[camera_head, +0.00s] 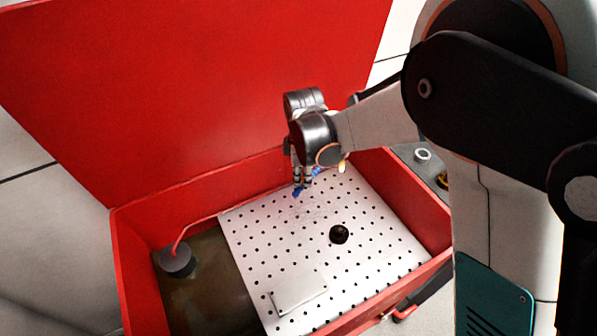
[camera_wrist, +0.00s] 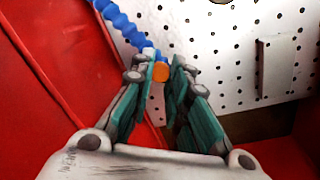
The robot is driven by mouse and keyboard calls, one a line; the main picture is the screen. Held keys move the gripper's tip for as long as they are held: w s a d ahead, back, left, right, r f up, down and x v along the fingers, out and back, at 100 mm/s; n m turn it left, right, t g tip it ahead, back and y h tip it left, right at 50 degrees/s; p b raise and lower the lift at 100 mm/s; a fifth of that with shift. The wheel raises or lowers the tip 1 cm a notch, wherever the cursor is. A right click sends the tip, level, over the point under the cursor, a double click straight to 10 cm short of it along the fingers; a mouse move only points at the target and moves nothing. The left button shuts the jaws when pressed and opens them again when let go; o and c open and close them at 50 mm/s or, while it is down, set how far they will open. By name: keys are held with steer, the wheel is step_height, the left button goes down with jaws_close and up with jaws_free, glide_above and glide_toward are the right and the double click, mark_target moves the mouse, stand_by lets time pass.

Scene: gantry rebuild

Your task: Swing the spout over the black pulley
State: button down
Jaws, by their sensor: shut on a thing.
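The spout is a blue segmented hose (camera_wrist: 122,24) with an orange tip (camera_wrist: 160,73) in the wrist view. My gripper (camera_wrist: 161,68) is shut on it near the tip, with the teal fingers on either side. In the head view my gripper (camera_head: 301,184) is low over the far part of the perforated tray, and bits of the blue spout (camera_head: 297,192) show by the fingers; the rest is hidden by my wrist. The black pulley (camera_head: 339,234) lies on the tray, nearer the camera and right of my gripper. Only its dark edge shows at the wrist view's top.
The white perforated tray (camera_head: 262,243) covers the right side of an open red basin (camera_head: 127,262) with a raised red lid (camera_head: 190,90). A flat pale plate (camera_head: 298,291) lies at the tray's near edge. A dark cylinder (camera_head: 177,261) with a red cord stands at left.

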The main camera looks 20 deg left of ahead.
steer(key=d+n+b, duration=0.1)
steer(key=d+n, duration=0.5)
steer(key=d, duration=0.6)
steer(key=shift+w+d, duration=0.15)
steer(key=shift+d, duration=0.15)
steer(key=c, duration=1.5)
jaws_free()
steer(key=r, duration=0.8)
steer(key=s+r, duration=0.1)
steer(key=r, duration=0.3)
steer(key=shift+d, duration=0.4)
